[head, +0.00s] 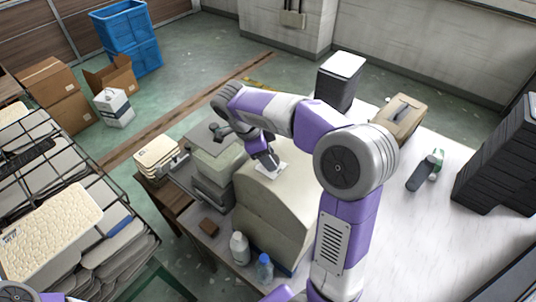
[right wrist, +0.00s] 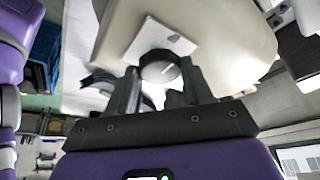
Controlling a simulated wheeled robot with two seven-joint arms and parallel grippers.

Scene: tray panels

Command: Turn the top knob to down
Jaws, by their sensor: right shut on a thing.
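A beige box-like housing (head: 275,210) with a sloped face stands on the table, and a white plate (head: 277,171) lies on that face. In the right wrist view the white plate (right wrist: 150,38) carries a round dark grey knob (right wrist: 158,72) with a short pale mark on it. My right gripper (head: 270,162) reaches down to the plate and hides the knob in the head view. In the right wrist view the fingers of my right gripper (right wrist: 160,80) are shut on the knob, one on each side. Only one knob shows. My left gripper is out of view.
A white bottle (head: 239,248) and a clear bottle with a blue cap (head: 264,267) stand in front of the housing. Grey-green cases (head: 213,165) sit to its left. A black bin (head: 340,80) and a tan toolbox (head: 399,120) stand behind.

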